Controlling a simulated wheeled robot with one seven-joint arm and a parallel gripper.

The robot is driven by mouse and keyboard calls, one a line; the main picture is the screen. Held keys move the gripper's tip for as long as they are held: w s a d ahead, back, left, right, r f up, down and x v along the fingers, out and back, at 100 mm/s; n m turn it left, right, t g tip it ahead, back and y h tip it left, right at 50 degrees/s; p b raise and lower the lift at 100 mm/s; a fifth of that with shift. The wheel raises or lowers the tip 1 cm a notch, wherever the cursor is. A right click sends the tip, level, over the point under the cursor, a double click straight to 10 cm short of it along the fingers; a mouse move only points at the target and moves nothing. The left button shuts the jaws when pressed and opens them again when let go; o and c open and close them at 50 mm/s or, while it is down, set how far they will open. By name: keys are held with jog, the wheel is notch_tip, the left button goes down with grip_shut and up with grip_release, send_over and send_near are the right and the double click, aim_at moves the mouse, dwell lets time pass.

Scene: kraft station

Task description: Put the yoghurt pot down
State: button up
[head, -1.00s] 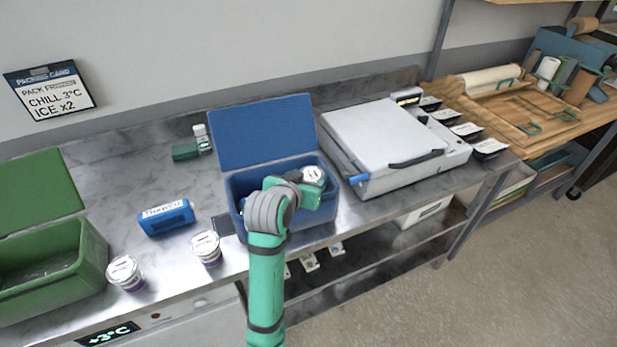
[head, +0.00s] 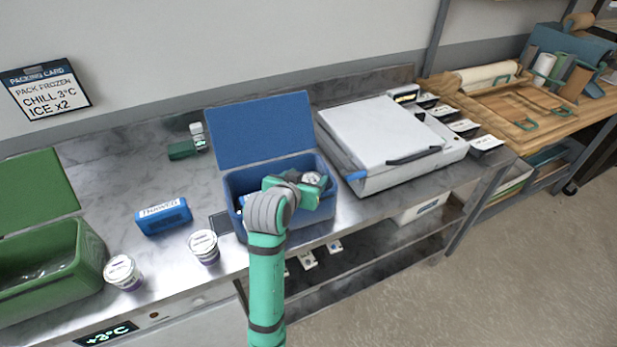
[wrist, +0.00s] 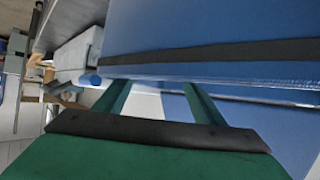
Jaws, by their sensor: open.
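A yoghurt pot (head: 312,178) with a pale lid is inside the open blue cool box (head: 232,187), near its right end. Only its top shows, partly hidden by my gripper (head: 309,190). My gripper reaches over the box's front wall. In the wrist view its two green fingers (wrist: 157,100) are spread apart, with a pale patch between them that I cannot identify. Whether the fingers still touch the pot is hidden. Two other yoghurt pots stand upright on the steel counter, one (head: 204,247) left of the blue box and one (head: 123,272) beside the green box.
The open green box (head: 91,262) stands at the left. A blue "THAWED" pack (head: 163,217) lies between the boxes. A grey lidded machine (head: 385,145) stands close to the right of the blue box, whose raised lid (head: 262,131) is behind. Black-and-white trays (head: 486,143) line the right end.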

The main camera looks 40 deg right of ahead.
jog(key=shift+w+a, duration=0.1)
jog(key=shift+a, duration=0.25)
